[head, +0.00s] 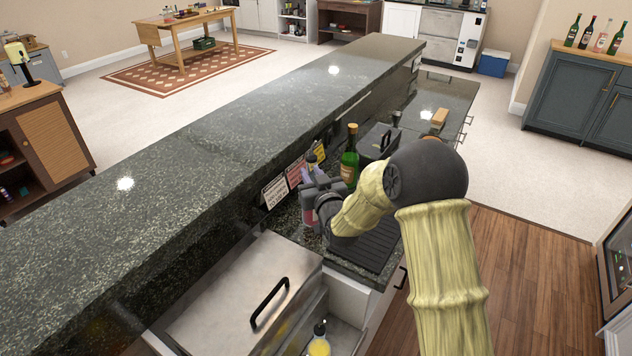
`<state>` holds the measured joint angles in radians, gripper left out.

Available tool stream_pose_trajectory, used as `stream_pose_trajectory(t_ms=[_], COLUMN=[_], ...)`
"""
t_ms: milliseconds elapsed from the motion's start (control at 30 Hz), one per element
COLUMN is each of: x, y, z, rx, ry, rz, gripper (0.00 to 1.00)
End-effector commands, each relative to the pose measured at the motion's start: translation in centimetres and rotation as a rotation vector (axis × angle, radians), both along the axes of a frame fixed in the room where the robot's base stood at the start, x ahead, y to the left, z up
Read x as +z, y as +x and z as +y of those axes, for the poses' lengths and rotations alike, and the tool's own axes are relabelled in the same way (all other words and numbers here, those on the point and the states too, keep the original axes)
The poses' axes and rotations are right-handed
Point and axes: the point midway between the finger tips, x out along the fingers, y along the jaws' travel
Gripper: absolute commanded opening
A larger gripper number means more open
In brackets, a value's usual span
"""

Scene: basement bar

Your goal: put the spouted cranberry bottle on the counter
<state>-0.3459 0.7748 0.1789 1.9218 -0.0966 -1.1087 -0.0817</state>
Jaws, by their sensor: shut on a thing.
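My gripper (313,186) is shut on the spouted cranberry bottle (308,214), over the lower dark counter (345,258) behind the raised bar. The bottle looks upright, with its reddish body below the fingers and a dark spout above them. The gripper and wrist hide part of it. I cannot tell whether its base touches the counter.
A green bottle (349,166) stands just behind the gripper, near a dark lidded box (379,141). In front are a steel lid (245,300) and a well with a yellow spouted bottle (319,346).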

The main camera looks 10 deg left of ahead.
Motion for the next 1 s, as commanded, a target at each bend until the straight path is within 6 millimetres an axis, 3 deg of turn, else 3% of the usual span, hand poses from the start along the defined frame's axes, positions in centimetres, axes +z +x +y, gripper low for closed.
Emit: stream_pose_trajectory(t_ms=[167, 567, 600, 700, 1000], x=[-1.9, -2.4, -2.4, -2.4, -2.3], y=[0.0, 0.0, 0.0, 0.0, 0.0], z=[0.0, 0.0, 0.0, 0.0, 0.0], rx=[0.000, 0.000, 0.000, 0.000, 0.000], ry=[0.001, 0.002, 0.000, 0.000, 0.000], rz=[-0.001, -0.003, 0.000, 0.000, 0.000], gripper=[0.00, 0.00, 0.28, 0.44, 0.44])
